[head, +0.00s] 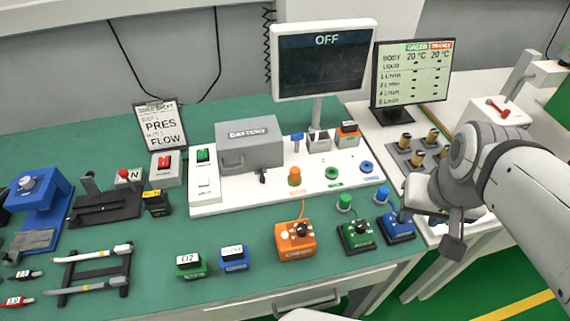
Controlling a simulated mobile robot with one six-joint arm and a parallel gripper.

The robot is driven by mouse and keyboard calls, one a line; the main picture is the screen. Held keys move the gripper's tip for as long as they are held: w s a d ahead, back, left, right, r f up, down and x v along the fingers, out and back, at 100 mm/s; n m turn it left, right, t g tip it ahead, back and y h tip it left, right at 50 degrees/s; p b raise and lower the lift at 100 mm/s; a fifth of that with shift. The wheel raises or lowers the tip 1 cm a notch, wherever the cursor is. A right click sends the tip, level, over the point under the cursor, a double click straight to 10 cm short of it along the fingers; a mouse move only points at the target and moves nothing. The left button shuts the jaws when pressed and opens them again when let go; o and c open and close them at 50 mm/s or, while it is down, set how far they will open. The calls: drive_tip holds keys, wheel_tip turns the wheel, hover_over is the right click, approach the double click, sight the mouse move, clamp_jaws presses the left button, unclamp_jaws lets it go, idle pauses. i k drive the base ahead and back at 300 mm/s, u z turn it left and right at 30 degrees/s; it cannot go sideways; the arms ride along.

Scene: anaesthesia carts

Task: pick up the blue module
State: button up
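No object shows between the fingers.
A blue button (382,195) and a green button (344,202) stand behind the modules. A smaller blue labelled box (234,258) and a green labelled box (191,265) are farther left. A white panel (214,203) with a grey box and monitor (325,62) stands behind.

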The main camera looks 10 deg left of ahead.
sight(233, 258)
drive_tip(key=z, duration=0.25)
drive_tip(key=k, duration=2.25)
drive_tip(key=u, duration=1)
drive_tip(key=i, duration=1.65)
drive_tip(key=u, duration=0.05)
